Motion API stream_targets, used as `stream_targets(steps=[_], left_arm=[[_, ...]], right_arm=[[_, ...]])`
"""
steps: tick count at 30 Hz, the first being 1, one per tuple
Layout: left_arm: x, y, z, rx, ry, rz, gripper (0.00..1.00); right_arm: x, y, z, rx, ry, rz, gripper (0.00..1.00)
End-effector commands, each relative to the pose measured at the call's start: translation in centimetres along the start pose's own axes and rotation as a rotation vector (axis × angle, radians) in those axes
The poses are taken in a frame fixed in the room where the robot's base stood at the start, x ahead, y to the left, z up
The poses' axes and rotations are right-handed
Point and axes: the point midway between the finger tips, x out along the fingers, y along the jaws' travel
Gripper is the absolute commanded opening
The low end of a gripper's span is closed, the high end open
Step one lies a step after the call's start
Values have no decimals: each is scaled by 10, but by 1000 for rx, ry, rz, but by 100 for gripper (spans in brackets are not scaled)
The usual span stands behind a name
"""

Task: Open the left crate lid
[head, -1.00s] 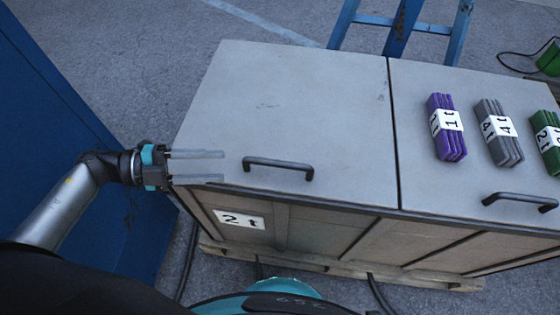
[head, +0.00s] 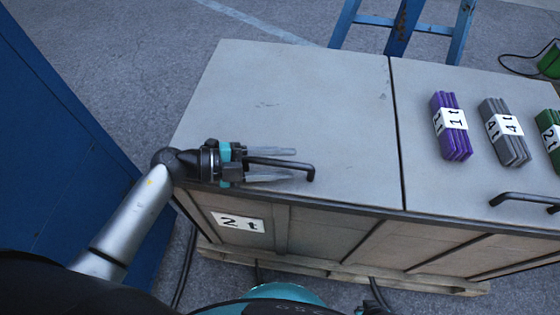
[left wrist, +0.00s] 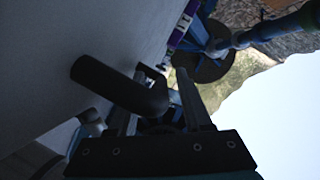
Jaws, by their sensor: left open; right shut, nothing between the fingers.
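The left crate lid (head: 285,100) is a flat grey panel lying closed on the crate, which carries a "2 t" label (head: 238,222) on its front. A black bar handle (head: 303,167) sits near the lid's front edge. My left gripper (head: 293,164) is open at the handle, its fingers on either side of the bar in the head view. In the left wrist view the handle (left wrist: 120,88) crosses close in front of the open fingers (left wrist: 155,95); I cannot tell whether they touch it. My right gripper is not in view.
The right lid (head: 430,180) has its own black handle (head: 525,200) and carries purple (head: 452,127), grey (head: 505,132) and green (head: 549,135) labelled bundles. A blue wall (head: 60,170) stands close on the left. Blue trestle legs (head: 400,25) stand behind the crate.

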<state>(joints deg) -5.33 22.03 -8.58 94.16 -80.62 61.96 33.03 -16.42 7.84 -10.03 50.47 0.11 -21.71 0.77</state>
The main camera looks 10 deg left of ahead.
Motion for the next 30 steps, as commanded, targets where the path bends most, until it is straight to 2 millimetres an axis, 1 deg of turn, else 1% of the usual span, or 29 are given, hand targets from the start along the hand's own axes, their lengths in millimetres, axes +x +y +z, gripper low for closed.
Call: stream_targets(steps=[5, 18, 30], left_arm=[[0, 0, 0, 0, 0, 0, 48], [0, 0, 0, 0, 0, -1, 0], [0, 0, 0, 0, 0, -1, 0]], right_arm=[[0, 0, 0, 0, 0, -1, 0], [0, -1, 0, -1, -1, -1, 0], [0, -1, 0, -1, 0, -1, 0]])
